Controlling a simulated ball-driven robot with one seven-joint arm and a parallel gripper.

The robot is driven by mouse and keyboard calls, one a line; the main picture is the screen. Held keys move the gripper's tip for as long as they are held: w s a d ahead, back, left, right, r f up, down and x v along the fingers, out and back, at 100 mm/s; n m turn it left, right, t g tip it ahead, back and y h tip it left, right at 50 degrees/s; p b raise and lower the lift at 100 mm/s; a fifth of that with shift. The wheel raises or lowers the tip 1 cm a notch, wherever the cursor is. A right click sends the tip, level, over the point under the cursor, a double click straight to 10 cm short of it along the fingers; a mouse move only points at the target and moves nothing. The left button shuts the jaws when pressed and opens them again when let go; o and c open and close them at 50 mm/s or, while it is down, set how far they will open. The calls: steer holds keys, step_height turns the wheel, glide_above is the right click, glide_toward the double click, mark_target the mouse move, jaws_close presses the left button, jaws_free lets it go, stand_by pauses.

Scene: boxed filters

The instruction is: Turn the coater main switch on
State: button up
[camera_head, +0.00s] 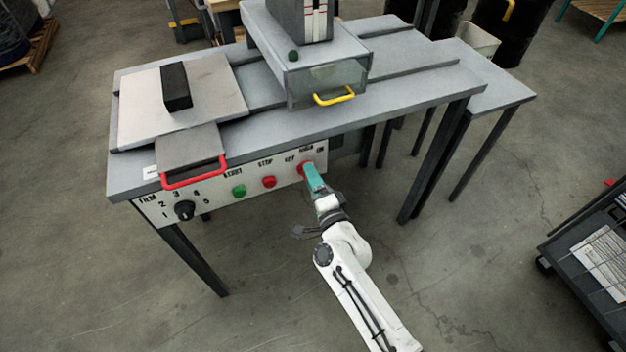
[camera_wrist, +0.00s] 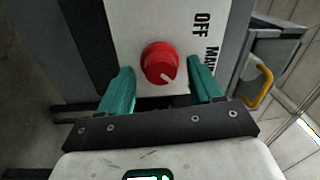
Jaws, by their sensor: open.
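The coater main switch is a round red knob (camera_wrist: 160,62) on a white panel, with a short white pointer mark towards the lower right in the wrist view. In that view the label OFF is at its upper right, beside a partly cut-off second label. My gripper (camera_wrist: 160,68) has teal fingers standing apart, one on each side of the knob. Contact with the knob cannot be told. In the head view my gripper (camera_head: 311,171) is at the right end of the control panel (camera_head: 222,189) and covers most of the knob.
Left along the panel are a red button (camera_head: 269,182), a green button (camera_head: 239,191) and a black numbered dial (camera_head: 184,210). A red handle (camera_head: 195,174) juts out above them. The coater table (camera_head: 400,97) overhangs the panel. Open floor lies in front.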

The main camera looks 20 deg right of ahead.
steer(key=shift+s, duration=0.1)
steer(key=s, duration=1)
steer(key=shift+s+f, duration=0.3)
steer(key=shift+f, duration=0.05)
steer(key=s+f+n+g+y+p, duration=0.2)
steer(key=s+n+g+y, duration=0.2)
steer(key=s+n+g, duration=0.75)
steer(key=s+d+r+n+g+h, duration=0.1)
steer(key=s+d+n+g+h, duration=0.1)
steer(key=s, duration=0.5)
steer(key=s+d+r+n+g+h+p, duration=0.1)
steer(key=s+d+g, duration=0.3)
steer(key=s, duration=0.4)
steer(key=shift+s+d+r+n+h, duration=0.2)
steer(key=shift+d+r+n+h, duration=0.2)
steer(key=shift+d+n+h, duration=0.3)
steer(key=shift+d, duration=0.15)
